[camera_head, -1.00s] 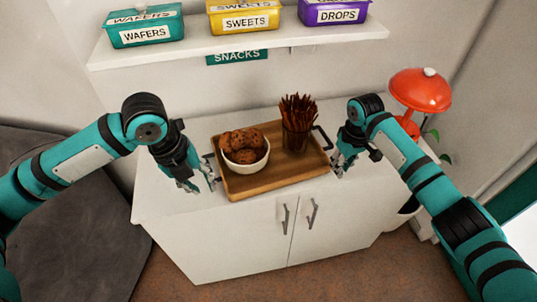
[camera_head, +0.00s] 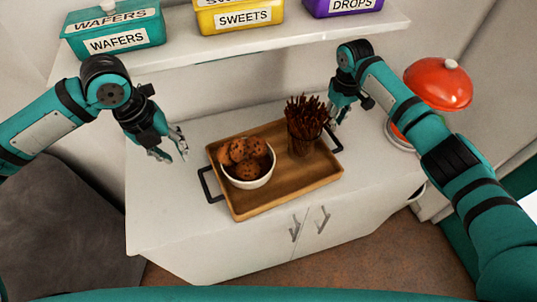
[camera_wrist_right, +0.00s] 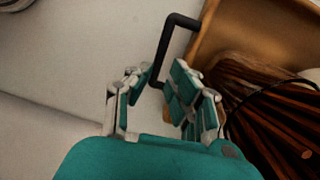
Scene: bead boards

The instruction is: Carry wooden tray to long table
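The wooden tray (camera_head: 285,191), with a black handle at each end, lies on the white cabinet. It holds a white bowl (camera_head: 250,180) of cookies and a cup of brown sticks (camera_head: 304,125). My left gripper (camera_head: 172,154) is open and empty, left of and behind the left handle (camera_head: 207,184), apart from it. My right gripper (camera_head: 334,112) is at the tray's back right, close to the right handle (camera_head: 333,141). In the right wrist view its fingers (camera_wrist_right: 160,95) are spread, with the handle (camera_wrist_right: 165,45) just ahead and the tray (camera_wrist_right: 245,30) beside. No long table is seen.
The white cabinet (camera_head: 165,225) has free top on the left. A shelf (camera_head: 235,45) with snack tins hangs behind, above the grippers. A dark grey padded surface (camera_head: 65,235) is at left.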

